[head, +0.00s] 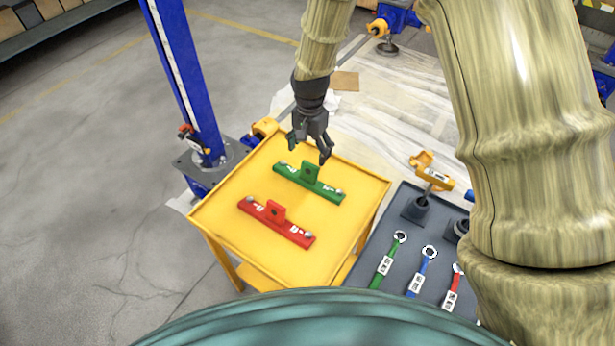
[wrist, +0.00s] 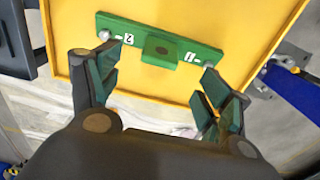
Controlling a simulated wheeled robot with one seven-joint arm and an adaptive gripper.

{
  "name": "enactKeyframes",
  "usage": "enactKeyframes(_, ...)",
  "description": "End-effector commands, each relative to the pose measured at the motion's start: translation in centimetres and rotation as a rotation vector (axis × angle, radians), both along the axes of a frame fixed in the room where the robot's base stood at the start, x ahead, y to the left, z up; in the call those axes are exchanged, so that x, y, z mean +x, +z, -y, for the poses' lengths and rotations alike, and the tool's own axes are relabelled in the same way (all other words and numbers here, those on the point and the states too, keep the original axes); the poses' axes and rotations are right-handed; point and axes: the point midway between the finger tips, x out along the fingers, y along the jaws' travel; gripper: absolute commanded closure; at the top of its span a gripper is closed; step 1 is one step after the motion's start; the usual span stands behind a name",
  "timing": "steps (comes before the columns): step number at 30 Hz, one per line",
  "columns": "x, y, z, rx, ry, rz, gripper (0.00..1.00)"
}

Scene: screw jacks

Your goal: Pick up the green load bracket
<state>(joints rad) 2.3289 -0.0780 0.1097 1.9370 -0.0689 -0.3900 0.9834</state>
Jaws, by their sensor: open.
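The green load bracket (head: 323,188) lies on the yellow cart top (head: 222,208), near its back part. It is a flat bar with an upright lug in the middle, a bolt near each end and white labels. My gripper (head: 309,155) is above and just behind the bracket, pointing down, open and empty. In the wrist view the bracket (wrist: 162,47) lies across the top of the picture, ahead of the fingers. The open fingers (wrist: 162,78) are spread to either side of its lug, and I see no contact.
A red bracket (head: 270,226) lies parallel on the cart, nearer to me. A blue jack column (head: 186,75) stands at the cart's left. A grey tray (head: 408,249) at right holds green, blue and red wrenches. The cart surface around the brackets is clear.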

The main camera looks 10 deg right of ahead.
Motion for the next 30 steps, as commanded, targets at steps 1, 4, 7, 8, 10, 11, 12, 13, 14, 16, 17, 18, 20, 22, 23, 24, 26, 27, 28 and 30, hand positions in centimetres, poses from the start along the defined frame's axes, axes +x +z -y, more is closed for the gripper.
enactKeyframes(1, 0.0, -0.3, 0.0, 0.0, 0.001, -0.001, 0.21)
enactKeyframes(4, -0.1, -1.2, -0.1, 0.0, 0.002, -0.003, 0.21)
enactKeyframes(7, 0.0, -2.4, -0.1, 0.0, 0.002, -0.003, 0.21)
enactKeyframes(8, -0.1, -2.8, -0.1, 0.0, 0.002, -0.003, 0.21)
enactKeyframes(10, 0.0, -3.5, -0.1, -0.001, 0.001, -0.002, 0.21)
enactKeyframes(11, 0.0, -3.9, -0.1, -0.001, 0.001, -0.002, 0.21)
enactKeyframes(12, 0.0, -4.3, 0.0, -0.001, 0.0, -0.002, 0.21)
enactKeyframes(13, -0.1, -4.5, 0.0, -0.001, 0.0, -0.002, 0.21)
enactKeyframes(14, -0.1, -4.8, 0.0, -0.001, 0.0, -0.002, 0.21)
enactKeyframes(16, -0.1, -5.2, 0.0, -0.001, 0.0, -0.002, 0.21)
enactKeyframes(17, -0.1, -5.3, 0.0, 0.0, 0.0, -0.001, 0.21)
enactKeyframes(18, -0.1, -5.4, 0.1, 0.0, -0.001, -0.001, 0.21)
enactKeyframes(20, -0.1, -5.6, 0.1, 0.0, -0.001, 0.0, 0.21)
enactKeyframes(22, -0.1, -5.8, 0.0, 0.0, -0.001, 0.0, 0.21)
enactKeyframes(23, -0.1, -5.9, 0.0, 0.0, -0.001, 0.0, 0.21)
enactKeyframes(24, -0.1, -6.2, 0.0, -0.001, 0.0, -0.001, 0.21)
enactKeyframes(26, -0.2, -6.7, 0.0, -0.001, -0.001, -0.002, 0.21)
enactKeyframes(27, -0.2, -7.1, -0.1, 0.0, -0.001, -0.003, 0.21)
enactKeyframes(28, -0.2, -7.4, -0.1, -0.001, -0.001, -0.002, 0.21)
enactKeyframes(30, -0.2, -8.1, -0.2, -0.001, -0.001, -0.002, 0.21)
